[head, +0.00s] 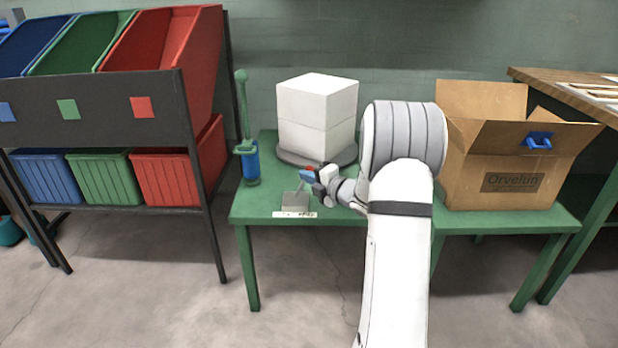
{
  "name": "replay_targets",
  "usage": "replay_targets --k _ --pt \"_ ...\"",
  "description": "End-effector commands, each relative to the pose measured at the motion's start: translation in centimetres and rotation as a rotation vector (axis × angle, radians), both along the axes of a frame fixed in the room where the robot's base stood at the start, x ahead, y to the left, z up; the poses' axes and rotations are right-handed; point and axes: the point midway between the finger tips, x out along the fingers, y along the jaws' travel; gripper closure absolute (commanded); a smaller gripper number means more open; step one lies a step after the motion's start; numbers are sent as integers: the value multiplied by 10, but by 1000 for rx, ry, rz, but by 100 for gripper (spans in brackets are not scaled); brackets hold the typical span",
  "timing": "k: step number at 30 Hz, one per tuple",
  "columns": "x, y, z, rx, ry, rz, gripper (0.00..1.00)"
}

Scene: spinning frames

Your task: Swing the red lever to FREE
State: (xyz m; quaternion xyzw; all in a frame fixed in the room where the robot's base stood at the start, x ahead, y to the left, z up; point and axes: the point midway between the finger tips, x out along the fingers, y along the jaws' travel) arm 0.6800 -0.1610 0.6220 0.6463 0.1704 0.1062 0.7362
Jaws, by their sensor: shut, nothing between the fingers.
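My gripper is shut and holds nothing. It is very close to the lever's end; I cannot tell whether they touch. My wrist hides part of the table to the right. A white block (316,105) in two layers stands on a dark grey round plate (292,158) behind the lever.
A blue and green hand pump (249,160) stands at the table's left. An open cardboard box (512,165) sits on the right, with a blue clip on it. A rack of coloured bins (120,110) stands left. The table's front left is clear.

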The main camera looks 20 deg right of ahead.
Motion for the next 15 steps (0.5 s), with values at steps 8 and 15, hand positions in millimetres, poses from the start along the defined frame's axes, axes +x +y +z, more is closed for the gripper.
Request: replay_targets --k 8,15 --pt "-13 30 13 1 3 -3 100" --pt "-62 13 -4 1 2 0 100"
